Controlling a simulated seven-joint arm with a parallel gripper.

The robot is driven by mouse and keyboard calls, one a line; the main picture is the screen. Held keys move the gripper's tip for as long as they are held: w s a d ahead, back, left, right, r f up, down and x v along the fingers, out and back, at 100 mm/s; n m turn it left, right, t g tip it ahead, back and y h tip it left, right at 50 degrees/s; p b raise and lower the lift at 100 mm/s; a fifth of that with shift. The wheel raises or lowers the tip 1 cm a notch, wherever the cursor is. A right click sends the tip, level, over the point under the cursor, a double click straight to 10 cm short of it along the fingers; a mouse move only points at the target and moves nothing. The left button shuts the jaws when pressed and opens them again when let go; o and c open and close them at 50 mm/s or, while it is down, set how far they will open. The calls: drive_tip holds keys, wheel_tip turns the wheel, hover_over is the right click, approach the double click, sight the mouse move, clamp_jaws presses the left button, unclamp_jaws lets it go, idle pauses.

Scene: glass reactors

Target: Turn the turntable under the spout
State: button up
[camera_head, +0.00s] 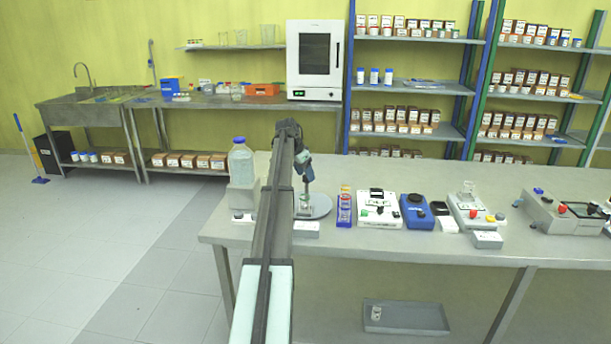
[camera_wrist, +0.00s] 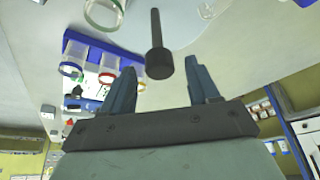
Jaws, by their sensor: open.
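The round grey turntable (camera_head: 321,207) lies on the bench, partly hidden behind my arm. It also shows in the wrist view as a pale disc with a curved edge (camera_wrist: 135,38). A dark post with a thicker end (camera_wrist: 157,55) appears in line with the gap between my fingers, without visible contact. My gripper (camera_wrist: 160,66) is open and empty; in the head view my gripper (camera_head: 307,178) points down over the turntable. I cannot make out the spout.
A large blue-capped bottle (camera_head: 240,160) stands on a grey stand left of my arm. A blue-and-red rack (camera_head: 344,208) is close right of the turntable; in the wrist view its tubes (camera_wrist: 108,70) sit near one finger. Farther right are a white device (camera_head: 379,209) and a blue device (camera_head: 416,212).

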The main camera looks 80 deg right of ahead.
drive_tip(key=shift+s+d+f, duration=0.15)
drive_tip(key=shift+s+f, duration=0.05)
drive_tip(key=shift+f, duration=0.4)
clamp_jaws()
idle(0.3)
